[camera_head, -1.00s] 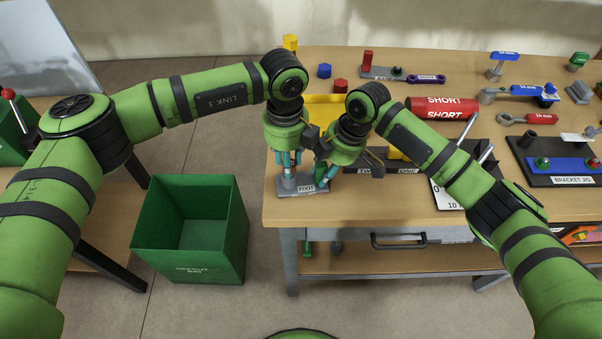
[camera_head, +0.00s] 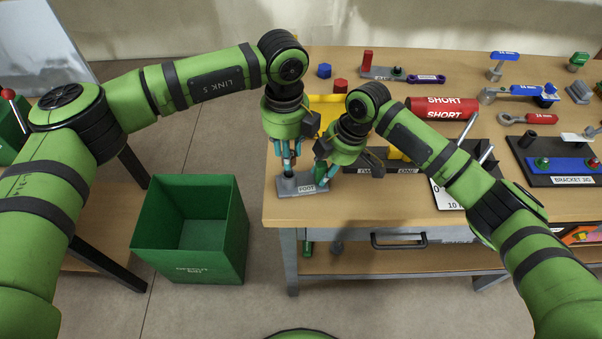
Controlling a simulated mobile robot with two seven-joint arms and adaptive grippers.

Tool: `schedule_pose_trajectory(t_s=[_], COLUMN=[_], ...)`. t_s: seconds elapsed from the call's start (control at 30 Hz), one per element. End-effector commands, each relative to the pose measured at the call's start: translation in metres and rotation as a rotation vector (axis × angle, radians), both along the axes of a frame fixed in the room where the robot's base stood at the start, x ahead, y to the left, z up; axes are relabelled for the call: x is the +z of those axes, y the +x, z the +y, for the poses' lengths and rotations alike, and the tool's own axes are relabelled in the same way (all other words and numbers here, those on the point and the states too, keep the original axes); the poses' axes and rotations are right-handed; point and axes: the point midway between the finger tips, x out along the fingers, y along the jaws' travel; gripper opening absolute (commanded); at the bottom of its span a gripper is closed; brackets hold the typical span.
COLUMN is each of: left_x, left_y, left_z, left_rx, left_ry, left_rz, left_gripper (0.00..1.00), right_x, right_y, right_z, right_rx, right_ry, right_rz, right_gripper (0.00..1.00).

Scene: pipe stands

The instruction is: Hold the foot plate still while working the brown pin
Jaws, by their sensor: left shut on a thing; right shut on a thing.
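The grey foot plate (camera_head: 290,191), labelled FOOT, lies near the left front corner of the workbench. My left gripper (camera_head: 288,163) points down above that post. It is shut on the brown pin (camera_head: 287,149), of which only a little shows between the fingers. My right gripper (camera_head: 323,177) reaches down at the plate's right end and is shut on the foot plate. Its fingers hide part of that end.
A green open box (camera_head: 192,277) stands on the floor left of the bench. Yellow parts and a dark labelled block sit behind and right of the plate. A red SHORT cylinder (camera_head: 440,107) and the bracket jig (camera_head: 572,181) lie further right.

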Motion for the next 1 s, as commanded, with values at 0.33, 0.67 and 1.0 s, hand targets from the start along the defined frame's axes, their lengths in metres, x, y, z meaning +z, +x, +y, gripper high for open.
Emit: schedule_pose_trajectory(t_s=[0.33,0.67,1.0], left_x=[0.022,0.037,0.038], left_y=[0.000,-0.001,-0.001], left_z=[0.000,0.000,0.000], left_rx=[0.000,0.000,-0.001], left_ry=[-0.001,-0.001,0.000], left_rz=[-0.004,-0.003,-0.001], left_gripper=[0.00,0.00,0.00], right_x=[-0.003,-0.003,-0.003], right_y=[-0.002,-0.002,-0.002], right_z=[-0.001,-0.001,-0.001], right_rx=[0.002,0.002,0.002], right_ry=[-0.004,-0.004,-0.004], right_rz=[0.006,0.006,0.006], right_gripper=[0.00,0.00,0.56])
